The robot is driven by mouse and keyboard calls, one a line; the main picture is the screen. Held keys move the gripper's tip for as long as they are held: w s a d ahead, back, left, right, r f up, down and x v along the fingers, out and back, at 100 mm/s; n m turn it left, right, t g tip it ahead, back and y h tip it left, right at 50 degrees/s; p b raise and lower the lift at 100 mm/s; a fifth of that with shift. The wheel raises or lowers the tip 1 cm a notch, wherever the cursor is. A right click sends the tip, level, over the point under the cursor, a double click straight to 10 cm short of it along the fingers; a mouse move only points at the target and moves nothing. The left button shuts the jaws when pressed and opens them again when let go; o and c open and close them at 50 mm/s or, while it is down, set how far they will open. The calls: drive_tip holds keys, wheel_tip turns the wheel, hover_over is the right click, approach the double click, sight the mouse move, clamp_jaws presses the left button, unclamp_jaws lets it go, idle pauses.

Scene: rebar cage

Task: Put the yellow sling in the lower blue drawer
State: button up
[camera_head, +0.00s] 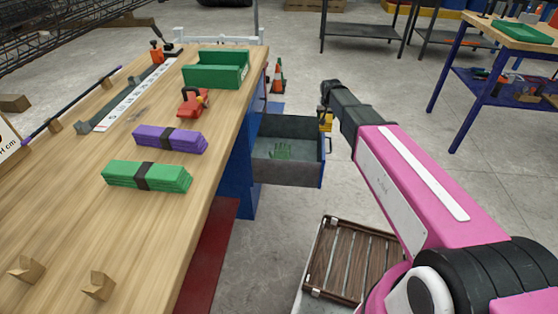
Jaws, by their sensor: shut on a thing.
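The yellow sling (325,121) shows as a small yellow patch just below my gripper (326,103). My gripper is shut on it, above the right end of an open drawer. The fingers are mostly hidden behind the dark wrist. The open blue drawer (318,172) sticks out from the right side of the workbench, with grey inner walls. A small green thing (283,149) lies on its floor. I cannot tell from this view whether it is the upper or lower drawer.
The wooden workbench (80,240) holds a green sling (120,174), a purple sling (187,140), a red tool (190,103) and a green bin (212,75). An orange cone (278,77) stands behind the drawer.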

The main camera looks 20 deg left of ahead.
drive_tip(key=a+f, duration=0.6)
hover_over(304, 159)
drive_tip(key=s, duration=0.1)
wheel_tip(304, 159, down, 11)
drive_tip(key=shift+n, duration=0.3)
drive_tip(key=shift+s+d+f, duration=0.1)
drive_tip(key=shift+d+f, duration=0.05)
drive_tip(key=shift+f, duration=2.5)
drive_tip(key=shift+s+d+f, duration=0.1)
drive_tip(key=shift+f, duration=2.5)
drive_tip(key=o, duration=1.5)
drive_tip(key=shift+f, duration=0.15)
drive_tip(key=shift+v, duration=3.85)
